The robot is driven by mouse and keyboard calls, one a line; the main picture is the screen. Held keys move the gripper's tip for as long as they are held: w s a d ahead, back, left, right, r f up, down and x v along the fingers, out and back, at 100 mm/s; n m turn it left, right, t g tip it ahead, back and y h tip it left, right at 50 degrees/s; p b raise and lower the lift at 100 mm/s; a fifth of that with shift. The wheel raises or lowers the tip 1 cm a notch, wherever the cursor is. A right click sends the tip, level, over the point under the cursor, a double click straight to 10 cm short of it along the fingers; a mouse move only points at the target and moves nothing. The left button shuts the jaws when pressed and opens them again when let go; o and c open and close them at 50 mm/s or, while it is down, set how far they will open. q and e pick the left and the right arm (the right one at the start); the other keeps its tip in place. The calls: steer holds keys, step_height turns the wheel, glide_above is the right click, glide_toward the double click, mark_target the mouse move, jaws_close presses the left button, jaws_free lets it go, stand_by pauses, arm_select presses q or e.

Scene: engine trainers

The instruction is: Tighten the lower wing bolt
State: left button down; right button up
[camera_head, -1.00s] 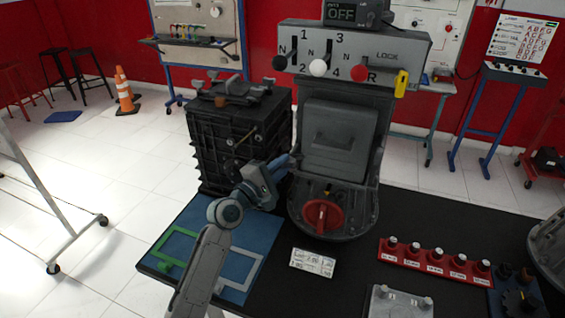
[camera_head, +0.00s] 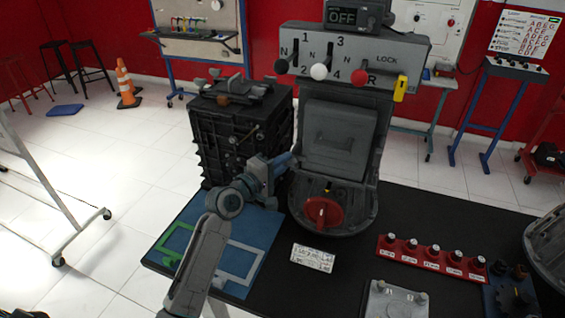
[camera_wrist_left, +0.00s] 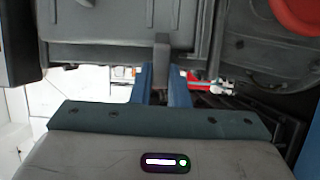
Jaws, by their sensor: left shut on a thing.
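My left gripper (camera_head: 283,160) reaches to the lower left side of the tall grey housing (camera_head: 335,128), between it and the black ribbed case (camera_head: 210,150). In the left wrist view, the blue fingers of my left gripper (camera_wrist_left: 161,85) are closed around a narrow grey tab, which I take to be the lower wing bolt (camera_wrist_left: 161,52). The tab stands in front of the grey housing (camera_wrist_left: 100,20). In the head view the bolt is hidden by the gripper and the housing. My right gripper is not in view.
A red knob (camera_head: 322,212) sits at the housing's base. The blue mat (camera_head: 258,255) lies under my left arm. A white label card (camera_head: 313,257), a red strip of knobs (camera_head: 430,257) and a grey plate (camera_head: 395,303) lie on the black table (camera_head: 350,275).

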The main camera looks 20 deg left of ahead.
arm_select(q)
steer(key=c, duration=1.4)
jaws_free()
steer(key=b+v, duration=0.2)
steer(key=v, duration=0.8)
steer(key=shift+s+a, duration=0.2)
steer(key=shift+s, duration=0.15)
